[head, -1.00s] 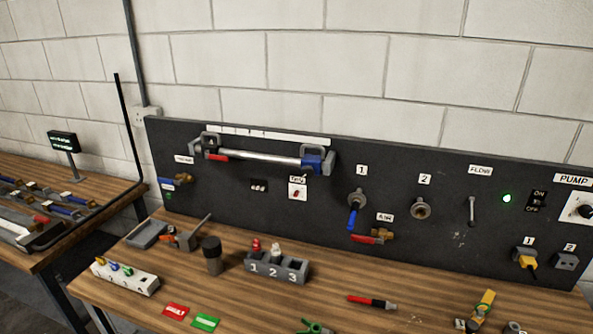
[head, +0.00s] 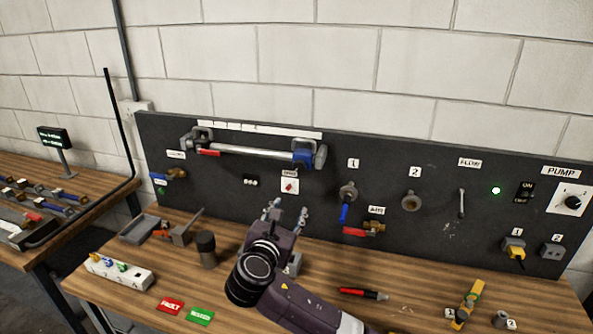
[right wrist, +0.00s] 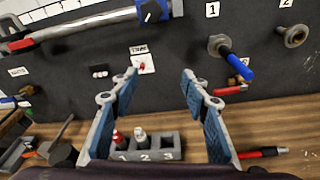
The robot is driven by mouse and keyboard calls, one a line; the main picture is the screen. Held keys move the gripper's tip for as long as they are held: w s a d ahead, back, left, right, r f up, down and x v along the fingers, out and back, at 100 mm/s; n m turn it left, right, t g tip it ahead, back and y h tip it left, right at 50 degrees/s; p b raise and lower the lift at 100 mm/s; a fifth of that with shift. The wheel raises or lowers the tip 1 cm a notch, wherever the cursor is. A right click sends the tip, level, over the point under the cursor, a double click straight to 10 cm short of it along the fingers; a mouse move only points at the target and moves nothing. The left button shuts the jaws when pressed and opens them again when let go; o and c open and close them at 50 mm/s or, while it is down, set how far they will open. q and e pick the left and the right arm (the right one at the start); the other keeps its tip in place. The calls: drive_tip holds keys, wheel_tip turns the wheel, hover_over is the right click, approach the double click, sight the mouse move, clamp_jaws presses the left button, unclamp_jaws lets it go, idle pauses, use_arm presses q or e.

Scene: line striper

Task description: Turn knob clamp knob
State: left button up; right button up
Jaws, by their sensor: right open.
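A small red knob (head: 289,186) sits on a white plate on the dark panel, under a small label that is hard to read. It also shows in the right wrist view (right wrist: 142,66), ahead of the fingers. My right gripper (head: 287,214) is open and empty, below the knob in the head view and apart from it. In the right wrist view its two blue-padded fingers (right wrist: 159,80) stand wide apart, pointing at the panel. My left gripper is not in view.
A silver bar with a blue end piece (head: 303,152) hangs above the knob. A blue-handled valve (head: 345,208) is to the right. A grey numbered holder (right wrist: 160,150) with small items stands below the fingers. A pump dial (head: 572,201) is far right.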

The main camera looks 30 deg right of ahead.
drive_tip(key=n+h, duration=0.2)
approach(298, 169)
drive_tip(key=d, duration=0.2)
drive_tip(key=shift+t, duration=0.4)
drive_tip(key=p+x, duration=0.1)
drive_tip(key=x, duration=0.1)
drive_tip(key=p+x, duration=0.1)
drive_tip(key=x, duration=0.2)
drive_tip(key=p+x, duration=0.1)
drive_tip(key=x, duration=0.1)
drive_tip(key=shift+w+f, duration=0.1)
drive_tip(key=shift+w, duration=0.4)
drive_tip(key=shift+c, duration=0.3)
drive_tip(key=c, duration=1.1)
